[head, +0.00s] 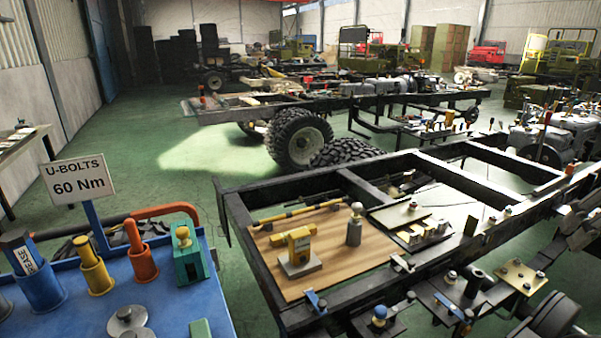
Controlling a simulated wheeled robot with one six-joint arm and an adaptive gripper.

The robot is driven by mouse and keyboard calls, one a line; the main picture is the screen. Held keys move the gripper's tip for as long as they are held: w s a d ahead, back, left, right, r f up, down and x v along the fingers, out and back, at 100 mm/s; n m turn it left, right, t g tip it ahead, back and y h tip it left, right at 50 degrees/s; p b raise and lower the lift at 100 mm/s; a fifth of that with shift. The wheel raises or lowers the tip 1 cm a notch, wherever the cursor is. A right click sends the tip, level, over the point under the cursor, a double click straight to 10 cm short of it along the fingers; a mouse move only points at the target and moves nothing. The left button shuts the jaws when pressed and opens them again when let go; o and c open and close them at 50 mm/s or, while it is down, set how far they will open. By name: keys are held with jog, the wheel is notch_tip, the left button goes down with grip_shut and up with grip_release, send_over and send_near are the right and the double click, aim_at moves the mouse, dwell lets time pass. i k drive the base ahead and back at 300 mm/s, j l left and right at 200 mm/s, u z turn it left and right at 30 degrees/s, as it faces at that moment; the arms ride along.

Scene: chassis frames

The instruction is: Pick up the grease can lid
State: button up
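On the blue bench top (200,302) at the lower left lie two round grey metal discs. The rear disc (125,321) has a small raised knob like a lid's, and the front disc (139,333) is partly cut off by the bottom edge. I cannot tell for sure which one is the grease can lid. Both lie flat, close together, with nothing on them. My gripper is not in view.
Behind the discs stand a blue holder (40,290), a yellow holder (97,277), an orange holder (143,262) and a green block with a brass knob (190,265). A "U-BOLTS 60 Nm" sign (78,178) rises behind. A chassis frame (245,235) with a wooden board (335,268) lies right.

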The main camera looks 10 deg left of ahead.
aim_at(126, 317)
jog(key=u, duration=2.3)
